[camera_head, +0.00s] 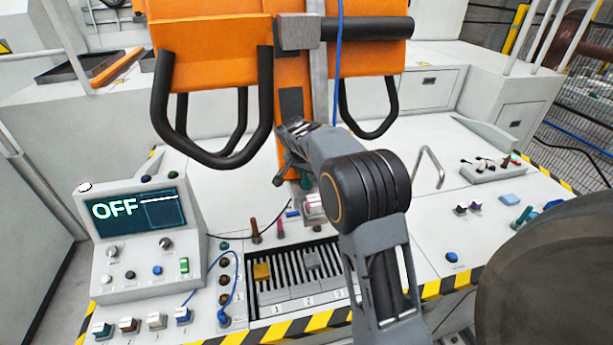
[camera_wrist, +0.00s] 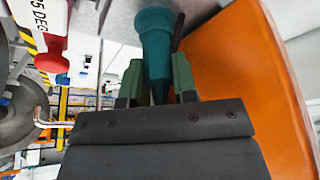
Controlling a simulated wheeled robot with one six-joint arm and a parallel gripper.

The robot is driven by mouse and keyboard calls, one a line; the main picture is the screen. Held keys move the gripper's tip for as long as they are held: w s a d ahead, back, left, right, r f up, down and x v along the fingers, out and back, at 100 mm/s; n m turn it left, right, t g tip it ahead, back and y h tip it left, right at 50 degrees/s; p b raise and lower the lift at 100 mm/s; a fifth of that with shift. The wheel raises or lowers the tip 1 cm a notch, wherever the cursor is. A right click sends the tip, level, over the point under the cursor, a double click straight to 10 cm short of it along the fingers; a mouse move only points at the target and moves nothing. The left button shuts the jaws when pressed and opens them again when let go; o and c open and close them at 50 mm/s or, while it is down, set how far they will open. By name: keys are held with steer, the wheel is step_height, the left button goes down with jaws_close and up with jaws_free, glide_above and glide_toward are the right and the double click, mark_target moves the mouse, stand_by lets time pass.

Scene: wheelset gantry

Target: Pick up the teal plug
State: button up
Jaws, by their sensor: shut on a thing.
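The teal plug (camera_wrist: 155,35) shows in the wrist view, with a wide rounded head and a narrower body running down between the finger pads. My gripper (camera_wrist: 157,80) is shut on that body, with a green pad on each side. The plug's lower end is hidden behind the dark gripper body.
An orange panel (camera_wrist: 255,85) stands close on the right in the wrist view, and a red-and-white piece (camera_wrist: 50,35) is at upper left. In the head view a slotted tray (camera_head: 290,290), a screen box reading OFF (camera_head: 140,215) and black looped handles (camera_head: 262,110) surround my arm.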

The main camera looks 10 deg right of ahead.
steer(key=shift+c, duration=0.6)
steer(key=shift+r, duration=0.5)
step_height(320, 180, up, 2)
steer(key=shift+r+b, duration=0.1)
steer(key=shift+b, duration=0.3)
steer(key=s+a+r+b, duration=0.5)
steer(key=s+a+r, duration=0.2)
steer(key=s, duration=0.5)
step_height(320, 180, up, 3)
steer(key=shift+f, duration=0.1)
steer(key=shift+f, duration=0.1)
